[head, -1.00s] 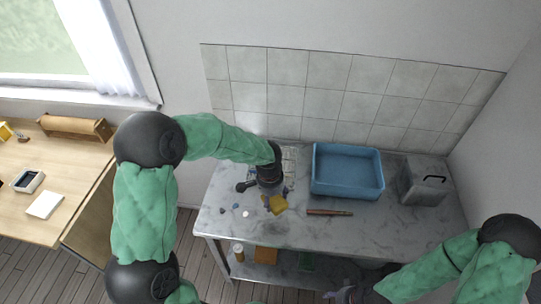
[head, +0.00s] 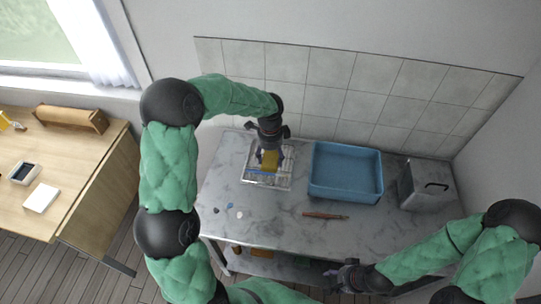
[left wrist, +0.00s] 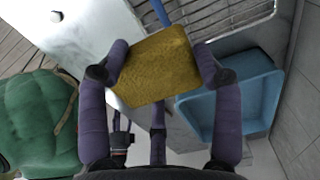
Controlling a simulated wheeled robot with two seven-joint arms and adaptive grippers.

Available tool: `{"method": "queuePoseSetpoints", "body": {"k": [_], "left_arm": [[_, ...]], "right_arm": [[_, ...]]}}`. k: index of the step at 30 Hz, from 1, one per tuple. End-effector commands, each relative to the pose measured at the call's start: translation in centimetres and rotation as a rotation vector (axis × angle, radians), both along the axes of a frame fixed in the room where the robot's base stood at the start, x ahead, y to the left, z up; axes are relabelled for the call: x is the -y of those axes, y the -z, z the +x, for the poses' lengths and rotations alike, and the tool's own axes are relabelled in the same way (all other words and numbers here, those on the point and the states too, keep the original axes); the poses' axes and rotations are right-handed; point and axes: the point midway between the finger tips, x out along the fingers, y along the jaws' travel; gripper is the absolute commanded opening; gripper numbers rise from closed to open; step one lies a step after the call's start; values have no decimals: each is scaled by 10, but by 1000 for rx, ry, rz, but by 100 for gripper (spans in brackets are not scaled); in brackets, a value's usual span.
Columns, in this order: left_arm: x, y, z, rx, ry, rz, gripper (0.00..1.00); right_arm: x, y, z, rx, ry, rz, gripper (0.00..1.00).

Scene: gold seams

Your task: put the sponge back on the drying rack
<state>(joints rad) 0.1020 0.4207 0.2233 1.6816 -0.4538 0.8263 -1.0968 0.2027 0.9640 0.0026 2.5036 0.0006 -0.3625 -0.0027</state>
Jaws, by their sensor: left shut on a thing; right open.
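The yellow sponge (head: 270,160) is in my left gripper (head: 271,152), over the back left of the grey table. In the left wrist view the sponge (left wrist: 155,66) sits tilted between the two purple fingers, which press its left and right sides. The wire drying rack (head: 253,174) is below the sponge, partly hidden by it and the gripper. The rack's wires (left wrist: 222,22) show beyond the sponge in the left wrist view. I cannot tell whether sponge and rack touch. My right gripper (head: 344,278) is open and empty near the table's front edge.
A blue basin (head: 346,196) stands just right of the rack. A grey metal box (head: 428,187) with a black handle is at the table's right. A brown stick (head: 325,216) and several small pebbles lie in front. The tiled wall is close behind.

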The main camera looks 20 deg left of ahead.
Motion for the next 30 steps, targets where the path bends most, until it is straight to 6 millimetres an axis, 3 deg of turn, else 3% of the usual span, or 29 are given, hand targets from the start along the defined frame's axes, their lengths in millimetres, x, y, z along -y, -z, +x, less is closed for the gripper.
{"method": "queuePoseSetpoints", "body": {"k": [4,12,23,30], "left_arm": [[-14,15,27,0,-1,0,35],[-31,56,60,0,-2,0,35],[-39,76,75,0,-1,0,35],[-39,105,76,0,-1,0,35]], "right_arm": [[0,3,0,0,0,0,48],[0,10,0,0,0,0,48],[0,13,0,1,0,0,48],[0,19,0,1,0,0,48]]}}
